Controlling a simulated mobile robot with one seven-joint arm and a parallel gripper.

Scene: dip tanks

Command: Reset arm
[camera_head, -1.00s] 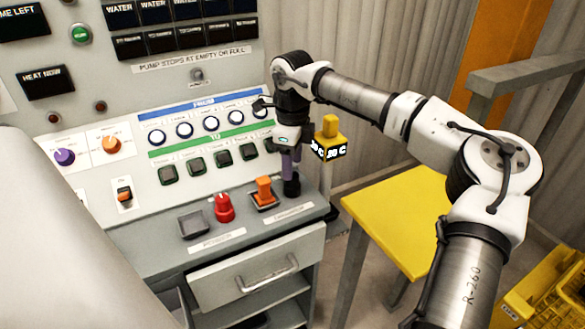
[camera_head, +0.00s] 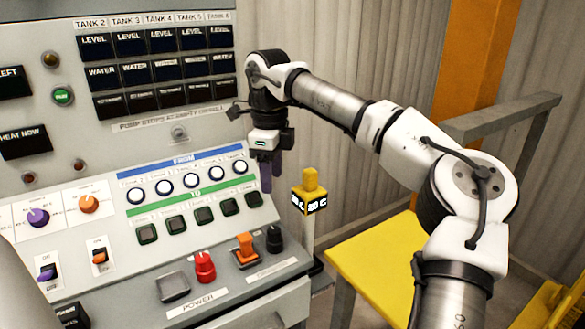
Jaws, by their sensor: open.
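My gripper (camera_head: 268,178) hangs at the end of my arm with its fingers pointing down. It is in front of the right side of the control panel (camera_head: 85,125), above the black knob (camera_head: 274,240). The fingers look apart from the knob and hold nothing that I can see. The orange switch (camera_head: 245,250) and the red knob (camera_head: 205,267) stand to the left of the black knob on the sloped lower panel.
A yellow-topped post (camera_head: 310,190) stands close to the right of my gripper. A yellow table top (camera_head: 375,265) is beyond it, with a grey rail (camera_head: 500,118) behind. A corrugated wall (camera_head: 350,60) closes the back. The air before the upper panel is free.

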